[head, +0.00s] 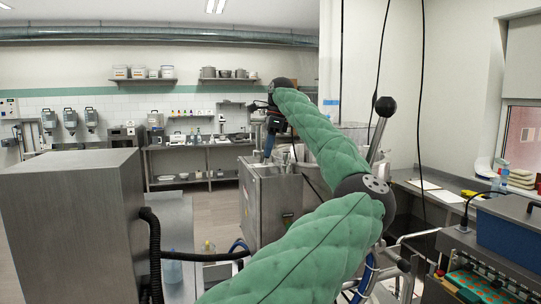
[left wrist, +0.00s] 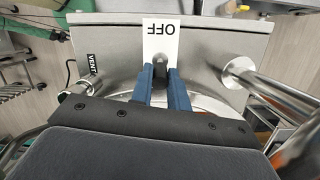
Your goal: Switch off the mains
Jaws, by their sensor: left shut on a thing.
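My left gripper (head: 268,150) reaches out over the top of a steel cabinet (head: 268,208) in the head view; its arm hides part of the area behind it. In the left wrist view the blue fingers of my left gripper (left wrist: 166,78) are shut on a small grey switch lever (left wrist: 160,65). The lever stands beside a white label reading OFF (left wrist: 160,38), which appears upside down. The fingers hide the lever's lower part. My right gripper is not in view.
A VENT label (left wrist: 92,66) and a metal post (left wrist: 238,72) flank the lever on the steel top. A large steel box (head: 70,220) stands at the near left. A blue box (head: 510,225) sits on equipment at the right.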

